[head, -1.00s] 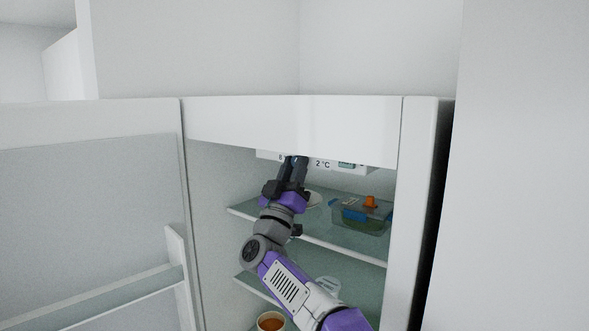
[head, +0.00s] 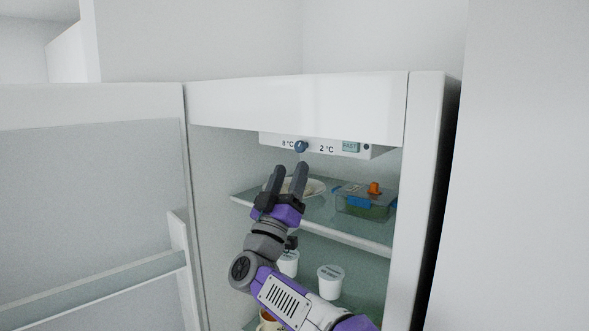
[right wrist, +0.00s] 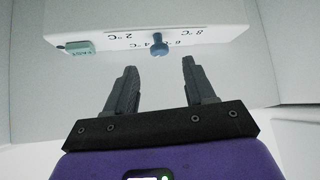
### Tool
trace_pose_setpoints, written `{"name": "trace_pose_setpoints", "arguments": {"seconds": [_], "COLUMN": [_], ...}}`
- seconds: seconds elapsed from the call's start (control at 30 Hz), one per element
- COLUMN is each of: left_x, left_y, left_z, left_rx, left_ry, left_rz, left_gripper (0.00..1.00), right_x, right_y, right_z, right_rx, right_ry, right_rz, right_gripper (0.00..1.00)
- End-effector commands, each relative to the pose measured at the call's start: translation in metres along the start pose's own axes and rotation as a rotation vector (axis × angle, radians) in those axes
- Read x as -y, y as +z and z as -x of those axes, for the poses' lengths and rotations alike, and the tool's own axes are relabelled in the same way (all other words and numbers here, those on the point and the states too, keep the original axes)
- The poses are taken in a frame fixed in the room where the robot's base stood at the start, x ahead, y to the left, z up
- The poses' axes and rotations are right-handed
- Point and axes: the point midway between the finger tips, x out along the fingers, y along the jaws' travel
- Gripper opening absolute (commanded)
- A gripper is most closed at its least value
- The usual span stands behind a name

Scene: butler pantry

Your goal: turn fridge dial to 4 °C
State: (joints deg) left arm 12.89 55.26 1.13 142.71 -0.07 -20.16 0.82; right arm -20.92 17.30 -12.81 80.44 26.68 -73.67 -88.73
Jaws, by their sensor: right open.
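The blue fridge dial (head: 301,147) sits on the white control panel (head: 270,141) under the fridge's top, between the 8 °C and 2 °C labels. In the right wrist view the dial (right wrist: 159,45) shows upside down, close to the 4 °C and 6 labels; I cannot tell exactly where it points. My right gripper (head: 289,171) is open and empty, just below and in front of the dial, apart from it. In the right wrist view its fingers (right wrist: 159,68) stand either side of the dial's line. My left gripper is not in view.
A FAST button (head: 350,146) is right of the dial. The upper glass shelf (head: 325,231) holds a plate (head: 315,187) and a lidded food box (head: 364,203). White tubs (head: 330,281) stand below. The open fridge door (head: 90,200) is at left.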

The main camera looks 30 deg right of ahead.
Motion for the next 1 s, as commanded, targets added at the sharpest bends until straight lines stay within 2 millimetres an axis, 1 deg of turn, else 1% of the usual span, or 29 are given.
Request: {"name": "trace_pose_setpoints", "arguments": {"seconds": [0.03,0.17,0.63,0.7,0.77,0.87,0.9,0.97,1.0], "left_x": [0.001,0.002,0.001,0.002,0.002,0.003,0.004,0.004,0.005], "left_y": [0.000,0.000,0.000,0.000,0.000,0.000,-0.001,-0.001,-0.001], "left_z": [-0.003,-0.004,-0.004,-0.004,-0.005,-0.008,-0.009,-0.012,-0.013], "left_rx": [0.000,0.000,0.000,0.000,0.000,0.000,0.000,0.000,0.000], "left_ry": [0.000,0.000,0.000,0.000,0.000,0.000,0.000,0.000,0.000], "left_rz": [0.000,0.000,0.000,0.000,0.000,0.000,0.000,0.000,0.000], "left_gripper": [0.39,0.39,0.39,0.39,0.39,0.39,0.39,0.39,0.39], "right_x": [0.000,-0.001,-0.001,0.004,0.015,0.052,0.071,0.103,0.124], "right_y": [0.001,0.000,0.000,0.002,0.007,0.027,0.038,0.059,0.075], "right_z": [0.006,0.012,0.012,0.014,0.020,0.041,0.053,0.076,0.094], "right_rx": [0.000,0.000,0.000,0.000,-0.001,0.001,0.007,0.024,0.042], "right_ry": [0.001,0.001,0.001,-0.010,-0.039,-0.141,-0.197,-0.296,-0.364], "right_rz": [-0.001,0.000,0.000,0.000,-0.003,-0.015,-0.024,-0.040,-0.054], "right_gripper": [0.54,0.54,0.54,0.54,0.54,0.54,0.54,0.54,0.54]}}
